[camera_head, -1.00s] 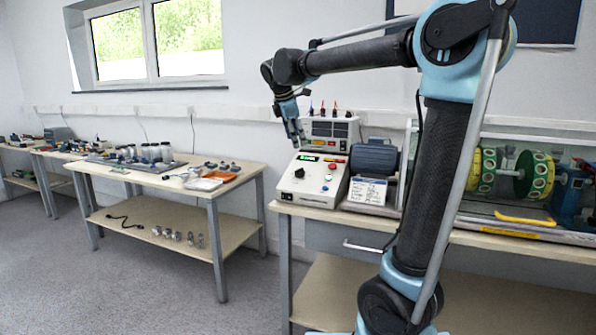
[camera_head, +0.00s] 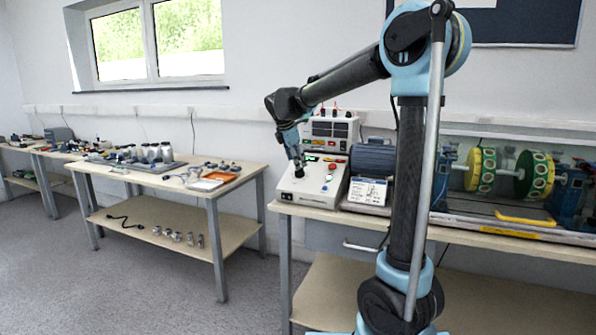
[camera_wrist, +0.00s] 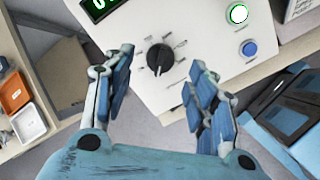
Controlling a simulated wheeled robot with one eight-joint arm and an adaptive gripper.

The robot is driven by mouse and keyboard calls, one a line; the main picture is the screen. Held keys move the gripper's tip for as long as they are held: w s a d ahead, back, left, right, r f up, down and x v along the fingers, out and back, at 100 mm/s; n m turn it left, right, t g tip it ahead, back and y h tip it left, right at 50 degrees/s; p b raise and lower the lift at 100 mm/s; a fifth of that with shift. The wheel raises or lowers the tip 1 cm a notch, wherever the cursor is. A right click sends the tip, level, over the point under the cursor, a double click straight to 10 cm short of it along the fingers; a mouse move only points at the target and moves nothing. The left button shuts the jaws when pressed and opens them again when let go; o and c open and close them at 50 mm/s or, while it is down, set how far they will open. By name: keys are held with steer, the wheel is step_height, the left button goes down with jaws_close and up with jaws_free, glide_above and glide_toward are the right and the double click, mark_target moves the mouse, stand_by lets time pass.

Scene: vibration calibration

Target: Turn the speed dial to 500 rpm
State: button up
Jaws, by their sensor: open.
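The speed dial (camera_wrist: 160,59) is a black round knob with a ring of printed marks on the white control panel (camera_wrist: 205,40). Its marks are too small to read. The control box (camera_head: 318,190) stands on the bench in the head view. My gripper (camera_wrist: 158,88) is open in the wrist view, one finger on each side of the dial's line and apart from it. A display (camera_wrist: 97,6) with green digits is cut off at the top.
A white-lit button (camera_wrist: 238,14) and a blue button (camera_wrist: 249,48) sit right of the dial. A blue motor (camera_head: 373,158) and a printed card (camera_head: 367,191) stand right of the box. A rotor rig with yellow-green discs (camera_head: 535,174) is further right.

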mark_target(299, 172)
steer(key=shift+x, duration=2.65)
steer(key=c, duration=1)
steer(key=shift+w+r, duration=0.1)
